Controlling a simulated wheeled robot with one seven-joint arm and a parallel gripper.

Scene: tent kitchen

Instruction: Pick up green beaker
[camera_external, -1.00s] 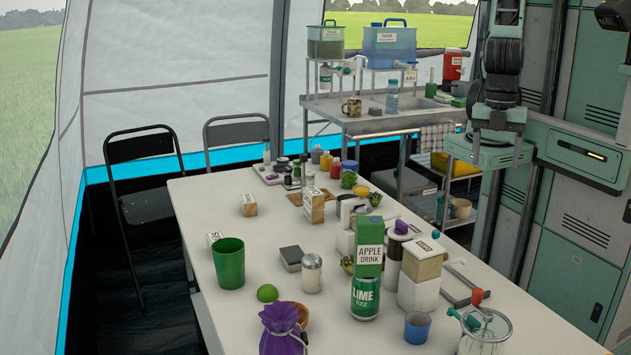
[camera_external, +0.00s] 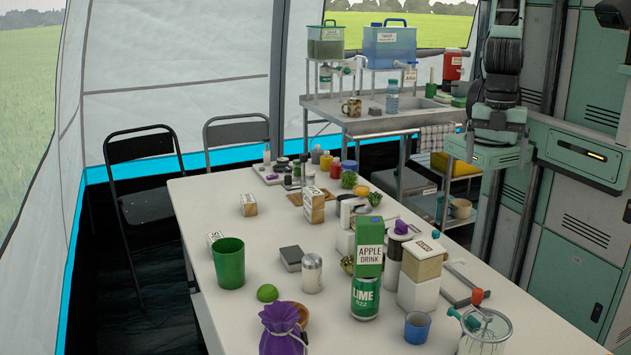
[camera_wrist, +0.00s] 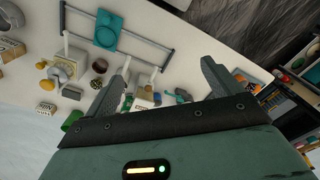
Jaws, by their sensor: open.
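The green beaker (camera_external: 229,264) stands upright on the white table (camera_external: 200,201) near its left edge in the external view. It looks empty, and nothing touches it. My gripper (camera_wrist: 165,68) is open and empty in the wrist view, its two fingers spread above the table. In the external view my arm hangs at the upper right, well away from the beaker. A small green thing (camera_wrist: 72,121) shows beside the left finger in the wrist view, partly hidden by the gripper body; I cannot tell whether it is the beaker.
A lime (camera_external: 267,293), a purple pouch (camera_external: 282,330) and a silver shaker (camera_external: 312,274) stand near the beaker.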

